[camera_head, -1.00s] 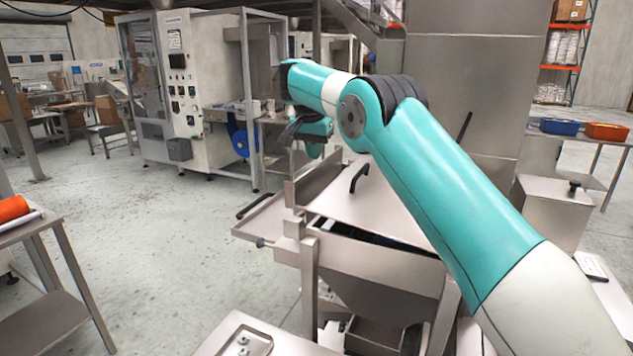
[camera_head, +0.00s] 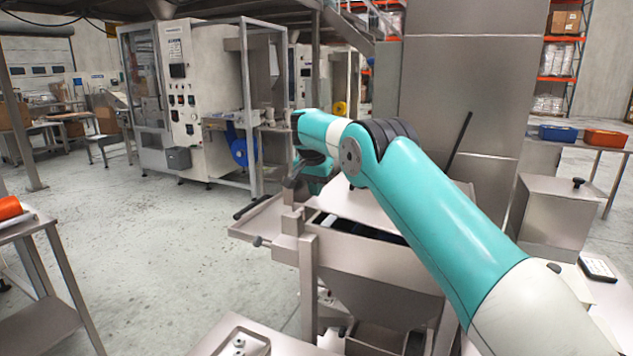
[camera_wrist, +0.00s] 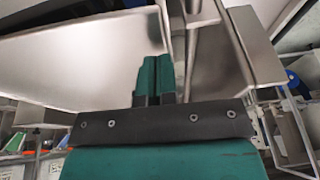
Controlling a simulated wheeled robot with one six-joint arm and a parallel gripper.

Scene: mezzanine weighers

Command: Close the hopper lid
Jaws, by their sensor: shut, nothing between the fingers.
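The steel hopper (camera_head: 372,268) stands in the middle of the head view. Its flat metal lid (camera_head: 352,203) lies tilted over the top, with a dark gap between its near edge and the hopper rim. My arm covers much of the lid, and its black handle is hidden. My gripper (camera_head: 291,181) is low at the far left side of the hopper, close to the lid's left edge; I cannot tell whether it touches. In the wrist view the teal fingers of my gripper (camera_wrist: 155,76) are shut together and empty, in front of a broad metal panel (camera_wrist: 75,62).
A side shelf (camera_head: 258,226) juts out left of the hopper. A steel column (camera_head: 462,75) rises behind it. A lidded steel box (camera_head: 548,212) stands to the right. A side table (camera_head: 45,325) is at the left edge. The floor between is clear.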

